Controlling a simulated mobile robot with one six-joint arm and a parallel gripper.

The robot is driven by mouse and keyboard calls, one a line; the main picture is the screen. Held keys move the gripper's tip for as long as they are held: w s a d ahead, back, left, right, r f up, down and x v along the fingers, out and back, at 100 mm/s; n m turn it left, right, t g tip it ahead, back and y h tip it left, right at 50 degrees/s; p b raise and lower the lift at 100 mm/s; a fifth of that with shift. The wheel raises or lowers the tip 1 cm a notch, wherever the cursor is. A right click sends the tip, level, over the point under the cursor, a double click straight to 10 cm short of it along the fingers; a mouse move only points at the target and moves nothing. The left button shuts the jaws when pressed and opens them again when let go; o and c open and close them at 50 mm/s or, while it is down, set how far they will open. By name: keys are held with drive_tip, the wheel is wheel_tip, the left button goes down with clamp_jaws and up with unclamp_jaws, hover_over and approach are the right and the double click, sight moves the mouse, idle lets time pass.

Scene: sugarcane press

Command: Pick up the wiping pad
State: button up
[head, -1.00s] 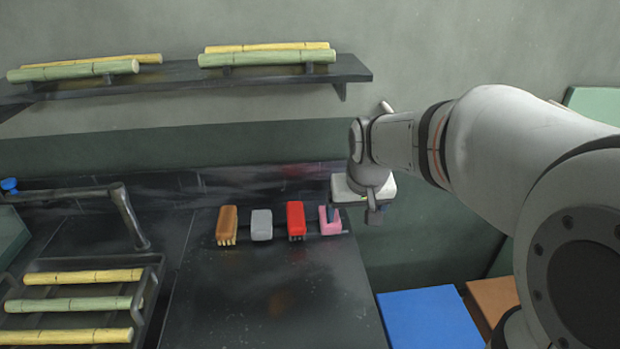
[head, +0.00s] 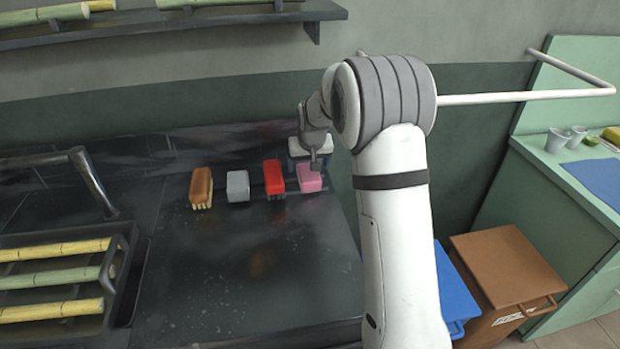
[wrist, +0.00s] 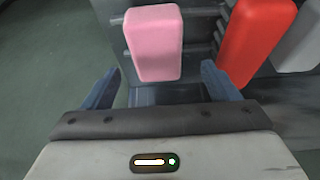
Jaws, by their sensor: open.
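A pink block (head: 311,178), which looks like a wiping pad, stands at the right end of a row on the dark counter. It also shows in the wrist view (wrist: 154,42). A plain grey block (head: 238,187), also pad-like, stands further left; I cannot tell by look alone which one the name means. My gripper (wrist: 160,85) is open and empty. In the wrist view the pink block lies just ahead of its two blue-grey fingers, roughly between their lines. In the head view my gripper (head: 318,160) is close by the pink block, partly hidden by my arm.
A red brush (head: 274,178) stands close left of the pink block, and a brown brush (head: 201,187) is at the row's left end. A rack (head: 128,250) of cane is at left. The counter's front is clear. Blue and brown bins (head: 505,265) stand right.

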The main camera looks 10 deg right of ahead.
sight(308, 171)
drive_tip(key=x, duration=0.5)
drive_tip(key=shift+s+d+f, duration=0.1)
drive_tip(key=shift+d, duration=0.05)
drive_tip(key=shift+f, duration=0.25)
drive_tip(key=shift+c, duration=0.4)
drive_tip(key=c, duration=1.1)
drive_tip(key=shift+o, duration=0.2)
drive_tip(key=shift+r, duration=0.6)
wheel_tip(308, 171, up, 9)
drive_tip(key=shift+r, duration=0.2)
